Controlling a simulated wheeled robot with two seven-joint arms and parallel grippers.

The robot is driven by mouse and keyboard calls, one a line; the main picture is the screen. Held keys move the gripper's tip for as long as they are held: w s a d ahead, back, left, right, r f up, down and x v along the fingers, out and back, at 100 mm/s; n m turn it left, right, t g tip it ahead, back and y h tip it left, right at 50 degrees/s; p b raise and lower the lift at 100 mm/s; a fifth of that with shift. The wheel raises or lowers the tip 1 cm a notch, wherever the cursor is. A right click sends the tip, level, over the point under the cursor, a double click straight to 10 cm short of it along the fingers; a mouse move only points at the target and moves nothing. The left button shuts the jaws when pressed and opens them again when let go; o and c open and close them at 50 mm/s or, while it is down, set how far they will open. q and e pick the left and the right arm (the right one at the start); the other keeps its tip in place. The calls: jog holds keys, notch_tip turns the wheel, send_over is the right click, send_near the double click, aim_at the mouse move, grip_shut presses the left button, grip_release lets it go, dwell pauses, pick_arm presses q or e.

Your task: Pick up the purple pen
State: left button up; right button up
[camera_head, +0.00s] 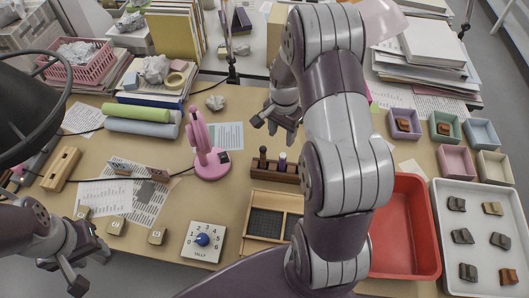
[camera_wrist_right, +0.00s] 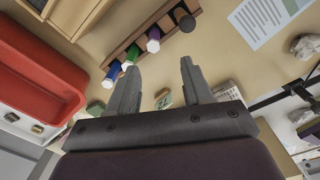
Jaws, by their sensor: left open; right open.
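The purple pen (camera_head: 282,159) stands upright in a dark wooden rack (camera_head: 259,172) near the middle of the table, beside a black pen (camera_head: 262,152). In the right wrist view the purple pen (camera_wrist_right: 153,41) sits in the rack (camera_wrist_right: 128,36) between a green pen (camera_wrist_right: 132,54) and a black pen (camera_wrist_right: 184,20). My right gripper (camera_head: 274,130) is open and empty, above and behind the rack. In the right wrist view its fingertips (camera_wrist_right: 158,68) point toward the rack, apart from the pens. My left gripper (camera_head: 90,268) is open and empty at the front left.
A pink lamp-like stand (camera_head: 209,150) is left of the rack. A wooden sieve tray (camera_head: 268,222) lies in front. A red bin (camera_head: 409,220) and a white sherd tray (camera_head: 483,280) are at right. My right arm hides part of the table.

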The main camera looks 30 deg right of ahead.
aim_at(283, 155)
jog(key=shift+s+a+f, duration=0.15)
jog(key=shift+s+f, duration=0.1)
jog(key=shift+f, duration=0.3)
jog(key=shift+s+a+f, duration=0.1)
jog(key=shift+s+f, duration=0.15)
jog(key=shift+f, duration=0.25)
jog(key=f, duration=0.3)
jog(key=f+p, duration=0.1)
jog(key=f, duration=0.2)
jog(key=f+p, duration=0.1)
jog(key=f, duration=0.3)
jog(key=shift+s+d, duration=0.15)
jog(key=shift+d, duration=0.2)
jog(key=shift+f, duration=0.2)
pick_arm(q)
jog(key=shift+s+r, duration=0.25)
jog(key=shift+r, duration=0.75)
pick_arm(e)
grip_shut()
